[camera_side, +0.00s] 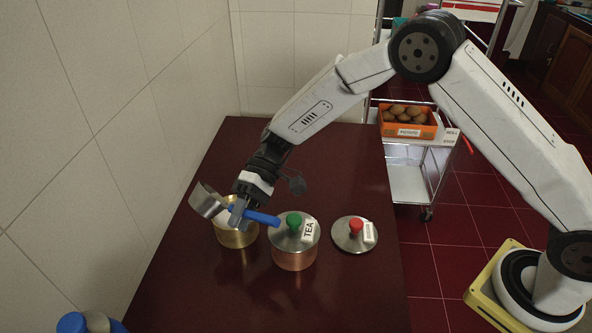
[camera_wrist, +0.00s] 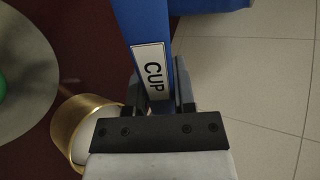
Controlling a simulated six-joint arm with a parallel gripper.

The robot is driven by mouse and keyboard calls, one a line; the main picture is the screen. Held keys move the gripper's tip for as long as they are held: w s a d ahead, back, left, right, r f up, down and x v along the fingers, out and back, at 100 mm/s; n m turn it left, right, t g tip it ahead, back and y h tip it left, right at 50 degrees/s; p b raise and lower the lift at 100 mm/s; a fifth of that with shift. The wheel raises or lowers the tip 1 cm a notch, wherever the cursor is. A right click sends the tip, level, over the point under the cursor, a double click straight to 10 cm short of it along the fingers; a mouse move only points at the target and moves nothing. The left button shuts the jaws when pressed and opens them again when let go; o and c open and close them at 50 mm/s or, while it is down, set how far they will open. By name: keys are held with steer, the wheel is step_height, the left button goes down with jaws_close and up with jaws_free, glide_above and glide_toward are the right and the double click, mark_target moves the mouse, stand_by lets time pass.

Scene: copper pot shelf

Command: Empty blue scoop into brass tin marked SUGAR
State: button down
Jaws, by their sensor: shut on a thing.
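My gripper (camera_side: 240,212) is shut on the blue handle (camera_side: 262,218) of a scoop, above the brass tin. The scoop's metal bowl (camera_side: 205,201) sticks out to the left of my fingers, tilted, and partly overhangs the tin's left side; its contents cannot be made out. In the wrist view the blue handle carries a CUP label (camera_wrist: 152,71) between my fingers (camera_wrist: 158,95). The brass tin (camera_side: 236,238) stands open on the table, its mouth partly hidden by my gripper. It also shows in the wrist view (camera_wrist: 65,128), with something pale inside. No SUGAR mark is readable.
A copper pot (camera_side: 294,259) with a green-knobbed lid labelled TEA stands close right of the tin. A red-knobbed lid (camera_side: 342,241) lies farther right. A blue object (camera_side: 72,323) is at the lower left. A tiled wall (camera_side: 150,190) borders the table's left.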

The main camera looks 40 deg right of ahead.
steer(key=a+r+m+t+h, duration=0.1)
steer(key=a+r+h, duration=0.3)
steer(key=h, duration=0.7)
steer(key=shift+a+r+m, duration=0.35)
steer(key=shift+a+m, duration=0.45)
steer(key=shift+a, duration=0.05)
steer(key=shift+r, duration=0.1)
steer(key=shift+r, duration=2.95)
steer(key=shift+d, duration=0.15)
